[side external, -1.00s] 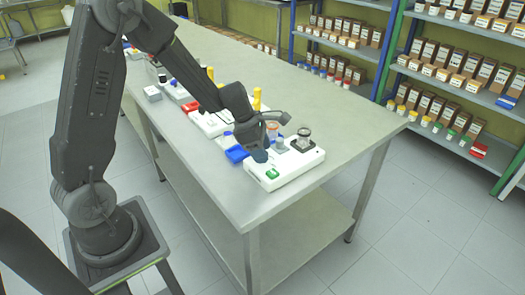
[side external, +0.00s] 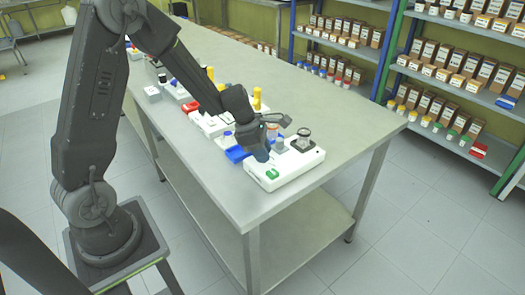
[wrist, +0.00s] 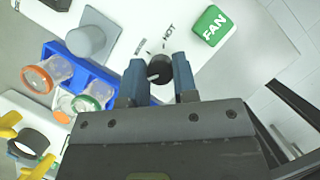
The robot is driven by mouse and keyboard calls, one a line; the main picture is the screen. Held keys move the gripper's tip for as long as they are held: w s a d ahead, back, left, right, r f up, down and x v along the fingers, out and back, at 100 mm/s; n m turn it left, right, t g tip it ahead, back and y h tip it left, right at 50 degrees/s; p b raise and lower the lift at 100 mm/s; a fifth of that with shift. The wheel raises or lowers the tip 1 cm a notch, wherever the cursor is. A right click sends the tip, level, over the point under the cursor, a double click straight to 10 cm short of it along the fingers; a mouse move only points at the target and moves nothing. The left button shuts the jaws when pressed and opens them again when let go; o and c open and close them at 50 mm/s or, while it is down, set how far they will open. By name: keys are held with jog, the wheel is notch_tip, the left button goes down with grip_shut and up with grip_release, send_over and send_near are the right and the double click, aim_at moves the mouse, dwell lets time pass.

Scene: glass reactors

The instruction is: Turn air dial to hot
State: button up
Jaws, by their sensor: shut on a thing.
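The air dial (wrist: 160,66) is a small black round knob with a white mark on it, on the white device (side external: 290,170). In the wrist view, the blue-grey fingers of my gripper (wrist: 160,78) stand on its left and right sides, shut on it. The white mark shows at the dial's left side. The printed word HOT (wrist: 168,47) is just above the dial; a smaller label is to the left of it, too small to read. In the side view my gripper (side external: 262,150) is down at the device's left end and hides the dial.
A green FAN button (wrist: 210,25) is on the device, right of the dial; it also shows in the side view (side external: 270,175). A grey cylinder (wrist: 90,40) and a blue rack (wrist: 85,70) with glass jars are at the left. The steel table (side external: 330,115) is bare behind the device.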

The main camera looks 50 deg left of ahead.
jog(key=shift+m, duration=0.4)
jog(key=m+g, duration=0.1)
jog(key=m, duration=0.1)
jog(key=m+g+h, duration=0.1)
jog(key=m, duration=0.2)
jog(key=shift+w+a, duration=0.1)
jog(key=m+g, duration=0.2)
jog(key=m, duration=0.4)
jog(key=shift+w, duration=0.1)
jog(key=m+g, duration=0.1)
jog(key=m, duration=0.2)
jog(key=m+g+y, duration=0.1)
jog(key=m, duration=0.2)
jog(key=m+y, duration=0.1)
jog(key=m, duration=0.2)
jog(key=m+g+y, duration=0.1)
jog(key=m, duration=0.1)
jog(key=shift+m+g, duration=0.3)
jog(key=shift+m, duration=0.1)
jog(key=o, duration=0.9)
jog(key=shift+w, duration=0.1)
